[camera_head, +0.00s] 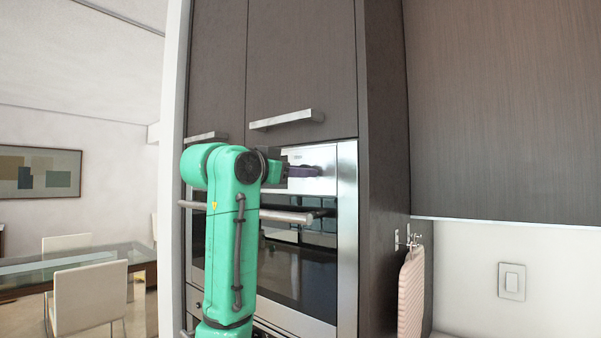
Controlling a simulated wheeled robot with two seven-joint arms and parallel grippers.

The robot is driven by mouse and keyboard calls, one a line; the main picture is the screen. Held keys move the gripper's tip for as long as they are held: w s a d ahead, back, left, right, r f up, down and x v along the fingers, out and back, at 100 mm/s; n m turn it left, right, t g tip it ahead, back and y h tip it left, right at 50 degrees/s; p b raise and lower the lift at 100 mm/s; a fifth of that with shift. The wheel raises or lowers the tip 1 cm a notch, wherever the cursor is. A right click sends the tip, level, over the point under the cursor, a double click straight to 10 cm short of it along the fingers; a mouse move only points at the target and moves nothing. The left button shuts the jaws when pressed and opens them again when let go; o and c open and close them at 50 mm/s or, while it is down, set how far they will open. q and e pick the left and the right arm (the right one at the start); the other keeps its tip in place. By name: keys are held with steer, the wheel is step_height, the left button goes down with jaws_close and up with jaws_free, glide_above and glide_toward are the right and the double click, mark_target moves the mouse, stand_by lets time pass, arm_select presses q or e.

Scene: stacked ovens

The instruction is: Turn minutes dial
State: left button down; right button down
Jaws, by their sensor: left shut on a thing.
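The upper oven has a steel control panel (333,158) above its door. My left gripper (314,171) is at this panel, its dark fingers pointing right along the panel's face. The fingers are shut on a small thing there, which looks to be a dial. They cover it, so its markings and angle cannot be seen. My green left arm hides the left part of the panel and the middle of the oven. My right gripper is not in view.
The oven's bar handle (287,216) sticks out just below my left gripper. A cabinet handle (286,119) is just above. A dark cabinet side (383,200) stands to the right, with a hanging board (411,292) beyond it. A dining table (75,266) is far left.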

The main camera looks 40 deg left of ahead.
arm_select(q)
steer(key=shift+f, duration=0.2)
steer(key=c, duration=0.5)
jaws_free()
steer(key=shift+c, duration=0.2)
steer(key=shift+r, duration=0.15)
steer(key=shift+s, duration=0.1)
steer(key=s+b, duration=0.4)
steer(key=s, duration=1)
steer(key=shift+s+d, duration=0.2)
steer(key=shift+s, duration=0.05)
